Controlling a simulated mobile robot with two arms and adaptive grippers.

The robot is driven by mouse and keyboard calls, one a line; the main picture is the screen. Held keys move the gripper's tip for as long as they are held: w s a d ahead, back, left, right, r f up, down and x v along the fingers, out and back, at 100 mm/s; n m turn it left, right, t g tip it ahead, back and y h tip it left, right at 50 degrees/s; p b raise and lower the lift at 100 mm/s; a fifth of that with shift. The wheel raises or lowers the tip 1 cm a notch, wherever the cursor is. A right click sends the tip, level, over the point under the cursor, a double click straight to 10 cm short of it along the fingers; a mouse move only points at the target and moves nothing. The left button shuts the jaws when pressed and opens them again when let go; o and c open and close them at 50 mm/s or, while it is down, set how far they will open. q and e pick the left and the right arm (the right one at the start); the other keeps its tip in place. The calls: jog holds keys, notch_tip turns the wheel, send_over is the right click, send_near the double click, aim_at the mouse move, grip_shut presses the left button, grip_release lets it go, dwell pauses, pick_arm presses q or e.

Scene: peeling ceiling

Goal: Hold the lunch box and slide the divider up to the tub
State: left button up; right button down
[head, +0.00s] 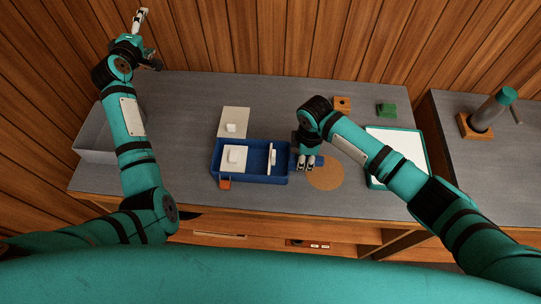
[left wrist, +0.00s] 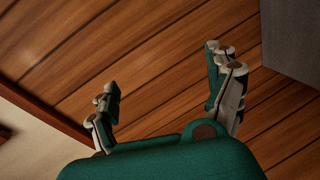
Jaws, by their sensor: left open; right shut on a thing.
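The blue lunch box (head: 252,178) sits on the grey worktop. Inside it, a white tub (head: 236,157) stands in the left part. A thin white upright divider (head: 272,158) stands to the right of the tub, with a gap between them. My right gripper (head: 306,163) is at the box's right end, shut on the blue tab (head: 293,162) that sticks out there. My left gripper (head: 149,40) is raised at the upper left, away from the box. Its fingers are spread and empty, also in the left wrist view (left wrist: 160,68).
A white square with a small white block (head: 231,128) lies behind the box. An orange piece (head: 225,184) is at its front left. A grey bin (head: 92,143) stands left, a round brown mat (head: 326,177) right, a green-edged white tray (head: 408,145) further right. A green block (head: 386,110) lies behind.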

pick_arm(q)
jog(key=w+d+r+t+h, duration=0.1)
jog(key=w+d+r+h, duration=0.15)
jog(key=d+r, duration=0.75)
jog(key=n+g+h, duration=0.1)
jog(key=g+h, duration=0.2)
jog(key=g, duration=1.3)
send_over(272, 153)
jog(key=a, duration=0.2)
notch_tip(272, 153, down, 27)
jog(key=shift+x, duration=3.25)
jog(key=shift+s+a, duration=0.1)
jog(key=shift+s, duration=0.05)
grip_shut()
jog(key=shift+a, duration=0.1)
